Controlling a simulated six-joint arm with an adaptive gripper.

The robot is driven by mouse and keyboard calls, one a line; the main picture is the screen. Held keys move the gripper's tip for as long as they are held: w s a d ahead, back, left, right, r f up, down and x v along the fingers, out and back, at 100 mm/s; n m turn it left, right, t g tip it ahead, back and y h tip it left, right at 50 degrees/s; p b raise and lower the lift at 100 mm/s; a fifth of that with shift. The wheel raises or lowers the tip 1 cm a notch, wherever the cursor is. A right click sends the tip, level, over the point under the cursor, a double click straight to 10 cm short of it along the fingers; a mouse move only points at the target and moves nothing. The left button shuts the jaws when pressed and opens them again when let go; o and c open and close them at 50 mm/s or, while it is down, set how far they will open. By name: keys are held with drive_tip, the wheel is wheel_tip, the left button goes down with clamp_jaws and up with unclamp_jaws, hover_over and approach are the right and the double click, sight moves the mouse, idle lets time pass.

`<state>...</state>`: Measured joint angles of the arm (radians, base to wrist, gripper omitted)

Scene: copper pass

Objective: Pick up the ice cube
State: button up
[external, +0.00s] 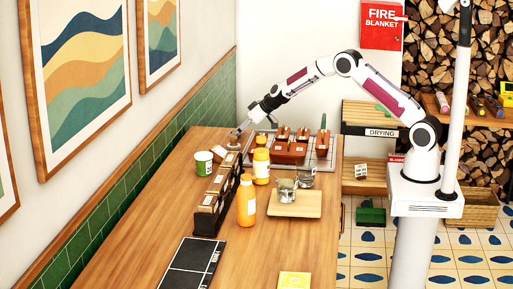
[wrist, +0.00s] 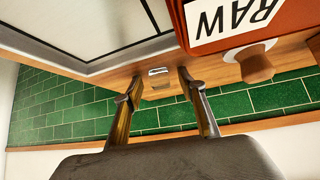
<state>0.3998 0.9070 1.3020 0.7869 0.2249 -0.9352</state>
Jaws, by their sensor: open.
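I cannot make out the ice cube for certain. Two clear glasses, one on the wooden board (external: 287,196) and another (external: 306,178) just behind it, may hold something, too small to tell. My gripper (external: 237,133) is at the far left end of the table, near the green-tiled wall. In the wrist view my gripper (wrist: 158,79) is open, its two fingers apart. Beyond and between the fingertips sits a small wooden piece with a whitish top (wrist: 158,71); I cannot tell what it is. Nothing is seen gripped.
A tray with red-brown containers (external: 291,152) stands right of my gripper; a "RAW" container (wrist: 232,22) shows close by in the wrist view. A green-and-white tin (external: 204,164), orange bottles (external: 247,200) and a dark rack (external: 208,222) stand nearer. The table's front has free room.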

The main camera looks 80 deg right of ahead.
idle(0.3)
drive_tip(key=c, duration=0.9)
drive_tip(key=shift+r, duration=0.15)
drive_tip(key=shift+r, duration=4.85)
